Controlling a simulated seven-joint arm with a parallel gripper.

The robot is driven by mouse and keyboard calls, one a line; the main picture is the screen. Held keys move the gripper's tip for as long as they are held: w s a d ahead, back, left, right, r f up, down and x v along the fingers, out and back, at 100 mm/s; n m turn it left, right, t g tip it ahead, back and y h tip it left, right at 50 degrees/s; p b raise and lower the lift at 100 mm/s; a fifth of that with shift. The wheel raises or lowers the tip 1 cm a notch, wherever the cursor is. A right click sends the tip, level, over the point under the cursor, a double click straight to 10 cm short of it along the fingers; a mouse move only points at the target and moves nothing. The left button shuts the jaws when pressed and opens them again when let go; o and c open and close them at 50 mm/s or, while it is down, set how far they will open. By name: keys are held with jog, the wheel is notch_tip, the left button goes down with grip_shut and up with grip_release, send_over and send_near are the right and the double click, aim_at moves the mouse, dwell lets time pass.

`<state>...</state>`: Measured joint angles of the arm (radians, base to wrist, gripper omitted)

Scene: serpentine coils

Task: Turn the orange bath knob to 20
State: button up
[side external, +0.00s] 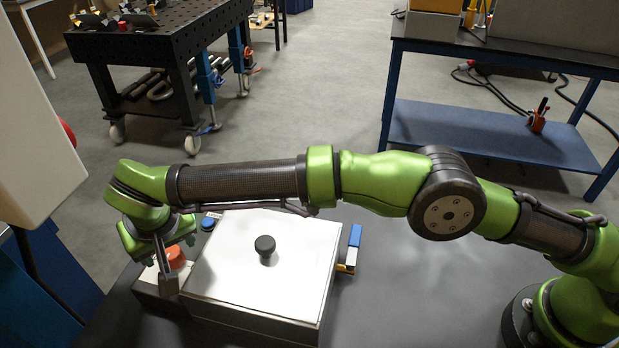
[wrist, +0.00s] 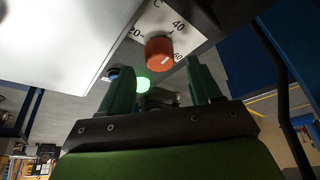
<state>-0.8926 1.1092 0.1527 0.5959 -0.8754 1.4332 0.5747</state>
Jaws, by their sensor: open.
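The orange bath knob (wrist: 160,52) sits on a white dial plate (wrist: 183,22) marked 20, 40 and 60 in the wrist view. A short pale line on the knob points toward the 60 side. In the side view the knob (side external: 175,257) is partly hidden behind my gripper (side external: 164,264). My gripper (wrist: 160,88) is open and empty. Its two green fingers stand apart, with the knob appearing between and beyond their tips. I see no contact with the knob.
The bath's white lid (side external: 245,275) with a black handle (side external: 265,246) lies right of the knob. A blue button (side external: 208,223) is behind it. A green light (wrist: 142,84) glows near the knob. A pale machine (side external: 35,130) hangs at the left. The dark table (side external: 420,290) is clear at right.

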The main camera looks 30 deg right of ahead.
aim_at(173, 257)
jog(key=shift+x, duration=1.5)
jog(key=c, duration=1)
